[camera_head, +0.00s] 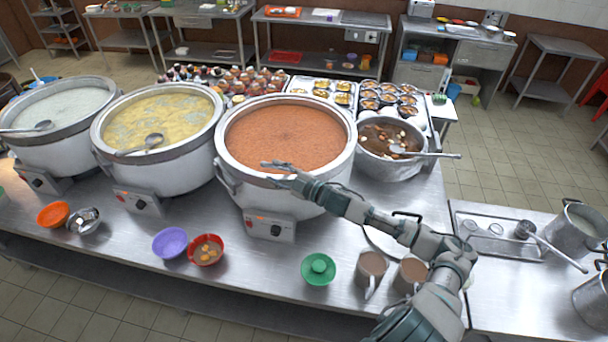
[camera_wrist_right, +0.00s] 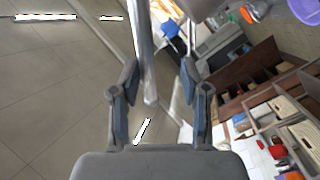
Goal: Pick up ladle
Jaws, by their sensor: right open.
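One ladle (camera_head: 42,126) rests in the white congee pot and another ladle (camera_head: 152,141) in the yellow one. A ladle (camera_head: 430,154) lies across the smaller brown-soup pot, its handle pointing right. A further ladle (camera_head: 545,245) lies at the tray on the right. My right gripper (camera_head: 270,166) appears over the front rim of the orange-soup pot. In the wrist view the right gripper (camera_wrist_right: 158,100) is open, and a grey metal rod (camera_wrist_right: 144,55) lies between its fingers in the picture. I cannot tell whether the rod is a ladle handle or whether it touches them. My left gripper is out of view.
The big pots (camera_head: 285,140) line the steel table (camera_head: 335,235). Orange (camera_head: 52,214), purple (camera_head: 170,243), red (camera_head: 206,250) and green (camera_head: 318,268) bowls stand in front. Two brown cups (camera_head: 371,268) are close to my right arm. Topping trays (camera_head: 322,91) stand behind.

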